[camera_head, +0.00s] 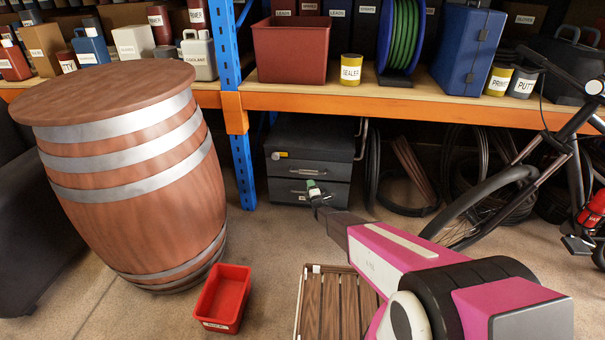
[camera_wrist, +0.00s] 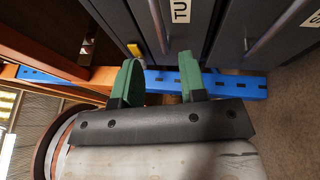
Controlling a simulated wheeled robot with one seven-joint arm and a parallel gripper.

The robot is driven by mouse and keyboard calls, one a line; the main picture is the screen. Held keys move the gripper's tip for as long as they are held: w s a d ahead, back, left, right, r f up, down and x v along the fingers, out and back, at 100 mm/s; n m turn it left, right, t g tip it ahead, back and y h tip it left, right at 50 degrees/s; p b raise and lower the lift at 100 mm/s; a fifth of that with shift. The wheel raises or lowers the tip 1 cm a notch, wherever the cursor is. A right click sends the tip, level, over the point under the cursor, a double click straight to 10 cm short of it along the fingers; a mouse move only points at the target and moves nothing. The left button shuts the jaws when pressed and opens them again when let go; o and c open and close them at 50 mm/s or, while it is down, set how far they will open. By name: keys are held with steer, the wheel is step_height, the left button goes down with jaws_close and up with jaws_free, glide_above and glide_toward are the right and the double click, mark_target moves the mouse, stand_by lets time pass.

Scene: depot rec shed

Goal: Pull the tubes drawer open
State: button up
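A dark grey drawer cabinet (camera_head: 310,139) stands on the floor under the shelf. It has two visible drawers with bar handles, all looking shut. The wrist view is turned sideways. There, a drawer front (camera_wrist: 200,32) carries a partly cut-off label (camera_wrist: 181,10) reading "TU", with its bar handle (camera_wrist: 155,22) beside the label. My gripper (camera_wrist: 160,78) is open, its two green fingers apart with nothing between them. The handle lies ahead of the finger gap, apparently not touched. In the head view my gripper (camera_head: 314,188) is in front of the drawers.
A second drawer handle (camera_wrist: 272,30) shows at right in the wrist view. A blue shelf post (camera_head: 242,170) stands left of the cabinet. A barrel (camera_head: 130,215), a red bin (camera_head: 223,295) and a slatted crate (camera_head: 303,300) are on the floor. A bicycle (camera_head: 500,190) stands right.

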mark_target(305, 172)
steer(key=x, duration=1)
steer(key=shift+w+r, duration=0.15)
steer(key=shift+w, duration=0.15)
jaws_close()
